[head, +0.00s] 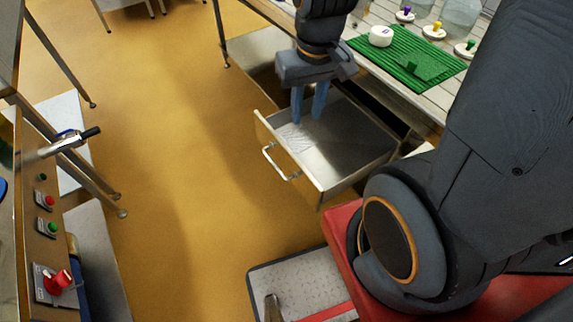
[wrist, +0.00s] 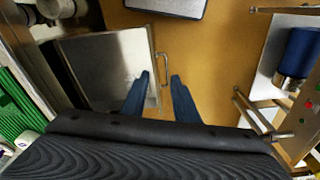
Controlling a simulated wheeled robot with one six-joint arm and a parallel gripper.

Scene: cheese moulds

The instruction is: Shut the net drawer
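The net drawer (head: 345,150) is pulled out from under the worktable, showing a bare metal floor with a faint pale patch near its front. Its bar handle (head: 278,166) is on the front panel. In the wrist view the drawer (wrist: 105,65) lies to the left, with the handle (wrist: 164,68) at its right edge. My gripper (head: 309,112) points down over the drawer, its two blue fingers apart and empty. In the wrist view the handle appears between and just beyond the fingertips (wrist: 160,76). I cannot tell the height gap; no contact is visible.
A green mat (head: 410,58) with a white cheese mould (head: 381,36) lies on the worktable. A control panel (head: 42,215) with buttons stands at the left. A grey platform (head: 300,285) is in front of the drawer's near side. The yellow floor (head: 185,150) left of the drawer is clear.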

